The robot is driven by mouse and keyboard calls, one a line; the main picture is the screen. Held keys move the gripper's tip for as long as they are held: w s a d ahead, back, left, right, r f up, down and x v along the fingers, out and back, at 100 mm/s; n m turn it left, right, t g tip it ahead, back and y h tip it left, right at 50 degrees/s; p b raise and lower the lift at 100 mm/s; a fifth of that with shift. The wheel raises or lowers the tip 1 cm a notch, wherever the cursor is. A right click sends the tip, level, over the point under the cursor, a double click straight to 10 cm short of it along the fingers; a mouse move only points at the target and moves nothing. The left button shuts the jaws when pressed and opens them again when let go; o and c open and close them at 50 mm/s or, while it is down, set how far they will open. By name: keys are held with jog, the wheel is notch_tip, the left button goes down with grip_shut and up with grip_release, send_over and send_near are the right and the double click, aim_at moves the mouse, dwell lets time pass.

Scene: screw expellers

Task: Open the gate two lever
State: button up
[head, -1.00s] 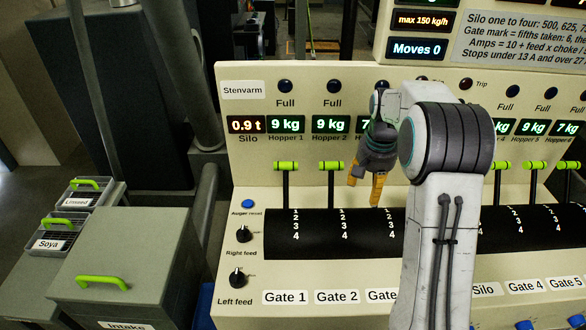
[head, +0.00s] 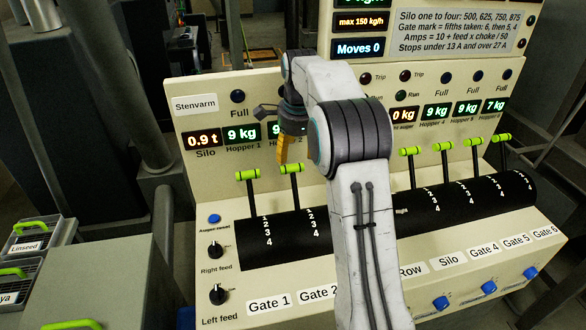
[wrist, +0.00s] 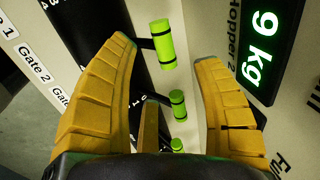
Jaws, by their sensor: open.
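The gate two lever (head: 291,169) is a dark rod with a bright green cross handle, second from the left. It stands up from the black drum, above its marks 1 to 4. My gripper (head: 283,158) hangs just above and left of this handle in the head view, yellow fingers pointing down. In the wrist view the fingers are wide apart. A green handle (wrist: 161,44), apparently gate two's beside the Hopper 2 label, shows in the gap between the fingertips. Neither finger visibly touches it, and I cannot tell its depth.
The gate one lever (head: 247,175) stands close on the left. Two further green handles (wrist: 178,105) show lower in the wrist view. Several levers (head: 443,146) stand right of my arm. Feed knobs (head: 218,251) sit at the panel's left. My arm hides the panel's middle.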

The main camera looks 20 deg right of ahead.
aim_at(294, 168)
jog(key=shift+f+p, duration=0.35)
jog(key=shift+p, duration=0.1)
jog(key=shift+w+d+f+p, duration=0.1)
jog(key=shift+w+f+p, duration=0.15)
jog(key=shift+f, duration=0.85)
jog(key=shift+w+d+f+p, duration=0.1)
jog(key=shift+w+f+p, duration=0.1)
jog(key=shift+f, duration=0.85)
jog(key=shift+w+f+p, duration=0.2)
jog(key=shift+w+f, duration=0.05)
jog(key=shift+f, duration=0.85)
jog(key=shift+o, duration=0.2)
grip_shut()
